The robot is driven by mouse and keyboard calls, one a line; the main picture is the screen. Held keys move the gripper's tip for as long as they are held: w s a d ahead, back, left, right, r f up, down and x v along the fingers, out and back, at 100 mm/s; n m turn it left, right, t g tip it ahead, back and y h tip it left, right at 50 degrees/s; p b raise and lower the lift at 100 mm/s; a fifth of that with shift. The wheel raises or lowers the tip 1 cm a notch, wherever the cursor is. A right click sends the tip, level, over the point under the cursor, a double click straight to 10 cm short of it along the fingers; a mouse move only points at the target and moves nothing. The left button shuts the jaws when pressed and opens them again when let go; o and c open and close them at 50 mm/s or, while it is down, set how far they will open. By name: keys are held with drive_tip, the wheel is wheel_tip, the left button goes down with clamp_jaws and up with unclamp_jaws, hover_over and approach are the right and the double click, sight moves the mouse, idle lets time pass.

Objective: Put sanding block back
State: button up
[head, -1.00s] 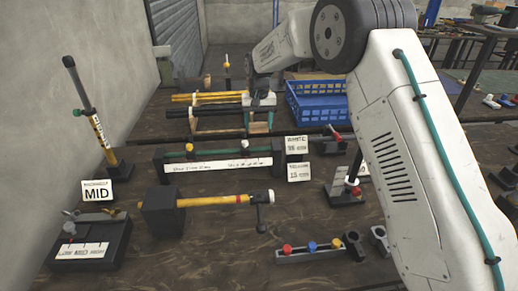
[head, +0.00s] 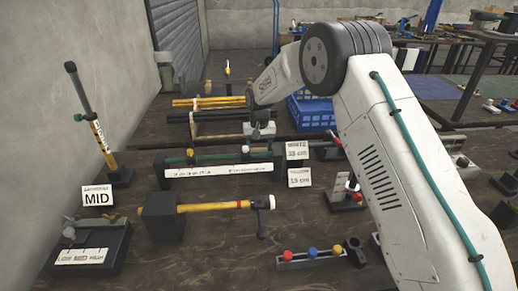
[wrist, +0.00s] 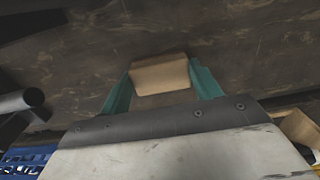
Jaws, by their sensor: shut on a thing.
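The sanding block (wrist: 160,72) is a tan, box-shaped piece in the middle of the wrist view. My gripper (wrist: 161,84) is shut on it, with a teal finger at each side. The block is seen against a dark brown, scuffed surface; I cannot tell how far it is from that surface. In the head view my gripper (head: 262,128) is above the bench, behind the long gauge bar and by the rack of rods. The block cannot be made out clearly there.
A long gauge bar (head: 217,170), a rack with yellow and black rods (head: 208,102) and a blue crate (head: 312,112) are near my gripper. Signs (head: 298,150) stand to its right. Bare bench shows between the fixtures.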

sight(259, 151)
drive_tip(key=o, duration=0.9)
wheel_tip(259, 151, up, 12)
drive_tip(key=shift+r, duration=0.15)
drive_tip(key=s+d+r, duration=0.6)
drive_tip(key=s+r, duration=0.3)
drive_tip(key=s, duration=0.2)
drive_tip(key=s+d+r, duration=0.7)
drive_tip(key=s+r, duration=0.2)
drive_tip(key=s, duration=0.3)
drive_tip(key=shift+t, duration=0.6)
drive_tip(key=s+d+f, duration=0.1)
drive_tip(key=s+d, duration=0.1)
drive_tip(key=s, duration=0.7)
drive_tip(key=s+d+f, duration=0.2)
drive_tip(key=s, duration=0.8)
drive_tip(key=s+d+f, duration=0.1)
drive_tip(key=s+d, duration=0.1)
drive_tip(key=s, duration=0.7)
drive_tip(key=shift+s+f, duration=0.15)
drive_tip(key=shift+f, duration=0.1)
